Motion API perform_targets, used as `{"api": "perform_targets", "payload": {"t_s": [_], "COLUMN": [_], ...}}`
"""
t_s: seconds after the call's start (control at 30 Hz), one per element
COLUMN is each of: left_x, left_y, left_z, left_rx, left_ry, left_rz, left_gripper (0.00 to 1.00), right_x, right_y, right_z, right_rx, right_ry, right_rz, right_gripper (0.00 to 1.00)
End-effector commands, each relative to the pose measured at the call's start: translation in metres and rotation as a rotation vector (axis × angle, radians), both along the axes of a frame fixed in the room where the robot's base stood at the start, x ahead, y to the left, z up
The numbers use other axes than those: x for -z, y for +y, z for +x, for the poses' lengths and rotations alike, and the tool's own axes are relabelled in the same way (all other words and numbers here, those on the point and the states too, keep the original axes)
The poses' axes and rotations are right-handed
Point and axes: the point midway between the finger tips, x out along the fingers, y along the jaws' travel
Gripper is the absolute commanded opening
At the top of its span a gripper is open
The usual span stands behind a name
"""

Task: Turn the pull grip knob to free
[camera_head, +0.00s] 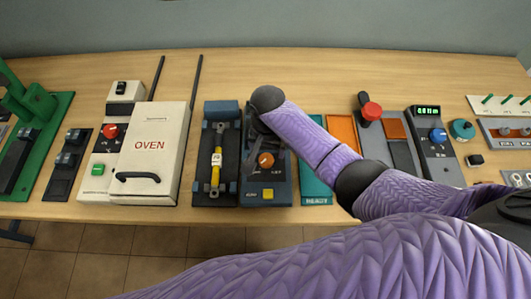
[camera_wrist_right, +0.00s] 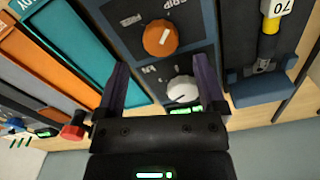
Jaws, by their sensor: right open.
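A dark blue panel (camera_head: 280,190) on the table carries an orange knob (camera_head: 265,160) with a white pointer mark and a yellow square button (camera_head: 267,193). In the right wrist view the orange knob (camera_wrist_right: 160,38) shows beside lettering that seems to read "GRIP". A white knob (camera_wrist_right: 182,90) is on the same panel, with lettering too small to read. My right gripper (camera_wrist_right: 162,70) is open over the panel. The white knob lies between its fingers in that picture, nearer the right finger; contact cannot be told. In the head view my right arm hides the panel's far part.
Left of the panel is a dark holder with a yellow cylinder (camera_head: 216,170). A teal box (camera_head: 317,188) and an orange panel (camera_head: 342,130) stand to its right. A red knob (camera_head: 371,111) rises farther right. The white oven box (camera_head: 150,150) stands at left.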

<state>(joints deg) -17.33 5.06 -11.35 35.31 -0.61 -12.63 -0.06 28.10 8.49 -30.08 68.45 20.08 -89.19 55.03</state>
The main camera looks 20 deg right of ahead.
Motion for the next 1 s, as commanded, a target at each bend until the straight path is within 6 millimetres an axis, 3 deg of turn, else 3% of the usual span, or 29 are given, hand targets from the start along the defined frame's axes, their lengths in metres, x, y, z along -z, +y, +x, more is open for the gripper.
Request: {"api": "perform_targets", "payload": {"t_s": [0.03,0.2,0.5,0.57,0.93,1.0], "left_x": [0.011,0.021,0.021,0.021,0.020,0.020], "left_y": [0.000,0.003,0.006,0.005,0.003,0.002], "left_z": [-0.002,-0.002,-0.001,-0.001,0.001,0.001], "left_rx": [0.002,0.006,0.007,0.006,0.005,0.005], "left_ry": [0.005,0.006,0.005,0.004,0.000,-0.001], "left_rz": [0.001,0.006,0.011,0.011,0.006,0.004], "left_gripper": [0.59,0.59,0.59,0.59,0.59,0.59], "right_x": [0.017,0.040,0.042,0.042,0.042,0.042], "right_y": [0.000,0.000,0.000,0.000,0.000,0.000], "right_z": [0.000,0.000,0.000,0.000,0.000,0.000], "right_rx": [0.000,0.000,0.000,0.000,0.000,0.000], "right_ry": [0.003,-0.001,-0.001,-0.001,-0.001,-0.001], "right_rz": [-0.001,0.001,0.000,0.000,0.000,0.000], "right_gripper": [0.89,0.89,0.89,0.79,0.00,0.00]}}
